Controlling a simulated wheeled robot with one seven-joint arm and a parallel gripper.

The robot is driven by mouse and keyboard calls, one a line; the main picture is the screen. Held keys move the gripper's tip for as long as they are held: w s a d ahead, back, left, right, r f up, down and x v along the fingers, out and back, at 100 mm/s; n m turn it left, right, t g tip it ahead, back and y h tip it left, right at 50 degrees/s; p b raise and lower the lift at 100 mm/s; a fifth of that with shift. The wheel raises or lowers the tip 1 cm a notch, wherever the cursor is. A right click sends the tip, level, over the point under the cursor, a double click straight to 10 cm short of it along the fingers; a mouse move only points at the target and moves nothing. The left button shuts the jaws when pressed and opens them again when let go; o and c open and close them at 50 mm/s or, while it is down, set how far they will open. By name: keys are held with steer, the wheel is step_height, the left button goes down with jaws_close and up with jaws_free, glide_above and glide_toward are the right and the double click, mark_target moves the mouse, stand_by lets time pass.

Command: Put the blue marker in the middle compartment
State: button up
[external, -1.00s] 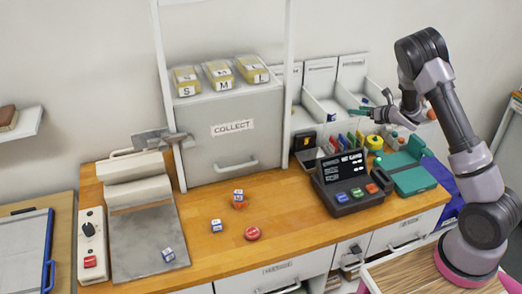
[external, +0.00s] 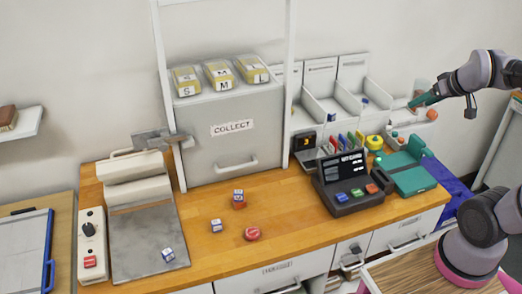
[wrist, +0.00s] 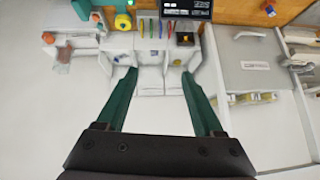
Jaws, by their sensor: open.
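I cannot tell which is the blue marker; most of each is hidden or too small. My gripper (external: 441,107) is open and empty, raised to the right of the sorter. In the wrist view my gripper (wrist: 158,75) has its green fingers wide apart, with the sorter (wrist: 150,80) beyond them.
A dark display terminal (external: 350,182) and a green case (external: 408,172) stand in front of the sorter. A yellow round object (external: 374,142) and several coloured upright pieces lie between. The grey COLLECT cabinet (external: 232,150) borders the sorter on the left. The wooden counter (external: 300,225) is partly clear.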

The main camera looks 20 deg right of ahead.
steer(key=s+a+m+g+y, duration=0.1)
steer(key=s+a+m, duration=0.2)
steer(key=s, duration=0.4)
steer(key=shift+s+a+m, duration=0.4)
steer(key=shift+a, duration=0.05)
